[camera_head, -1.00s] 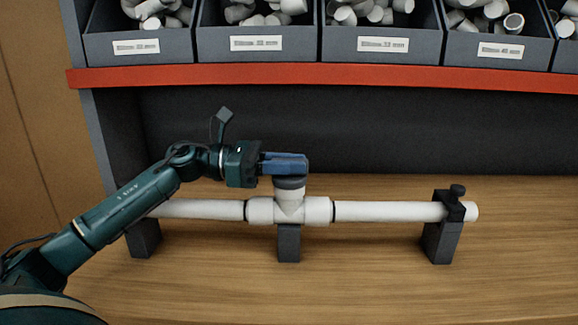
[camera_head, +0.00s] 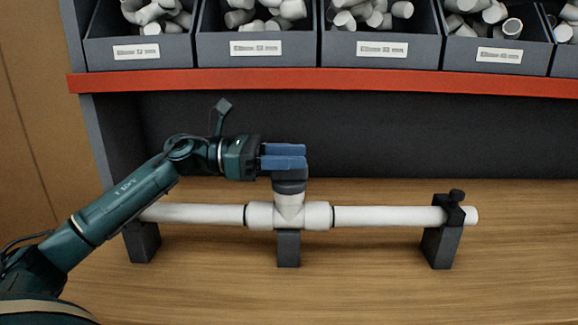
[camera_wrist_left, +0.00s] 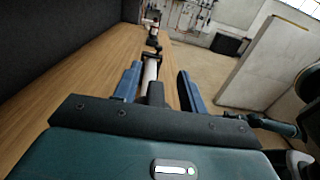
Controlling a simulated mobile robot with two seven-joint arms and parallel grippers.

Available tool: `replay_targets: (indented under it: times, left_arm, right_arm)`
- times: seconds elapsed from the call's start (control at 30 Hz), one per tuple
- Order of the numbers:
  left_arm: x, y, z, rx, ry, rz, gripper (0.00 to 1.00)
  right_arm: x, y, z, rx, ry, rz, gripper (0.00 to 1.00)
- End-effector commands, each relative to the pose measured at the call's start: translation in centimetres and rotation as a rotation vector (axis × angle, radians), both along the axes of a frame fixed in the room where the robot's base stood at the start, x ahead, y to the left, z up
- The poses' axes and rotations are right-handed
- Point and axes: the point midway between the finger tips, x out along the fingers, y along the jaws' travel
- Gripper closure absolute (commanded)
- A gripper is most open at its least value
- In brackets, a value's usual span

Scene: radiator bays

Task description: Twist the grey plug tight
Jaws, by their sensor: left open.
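The grey plug (camera_head: 289,186) sits upright in the top opening of the white tee (camera_head: 262,214); its upper part is partly hidden by my fingers. My left gripper (camera_head: 303,156) comes in from the left at the height of the plug's top, with its two blue fingers apart. In the left wrist view the open fingers (camera_wrist_left: 159,69) stand on either side of a dark grey part (camera_wrist_left: 155,94), probably the plug, with a gap at each side. The white pipe (camera_head: 385,216) runs level through the tee. My right gripper is not in view.
Dark supports carry the pipe, one under the tee (camera_head: 288,250) and one with a clamp knob at the right (camera_head: 440,248). A red shelf edge (camera_head: 330,80) and grey bins of white fittings (camera_head: 255,50) are above. The wooden bench (camera_head: 360,290) is clear in front.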

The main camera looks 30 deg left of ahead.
Motion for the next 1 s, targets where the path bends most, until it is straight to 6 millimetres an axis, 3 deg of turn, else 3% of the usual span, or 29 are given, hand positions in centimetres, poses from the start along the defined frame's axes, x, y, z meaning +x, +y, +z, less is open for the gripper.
replay_targets:
  times: [0.2,0.4,1.0]
  left_arm:
    - [0.0,0.0,4.8,0.002,-0.007,0.002,0.58]
    - [0.0,0.0,7.3,0.001,-0.003,0.0,0.58]
    - [0.0,0.0,7.7,0.0,0.0,0.001,0.58]
  right_arm:
    - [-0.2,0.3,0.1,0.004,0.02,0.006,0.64]
    - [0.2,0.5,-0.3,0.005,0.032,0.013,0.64]
    - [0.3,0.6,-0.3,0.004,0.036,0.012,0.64]
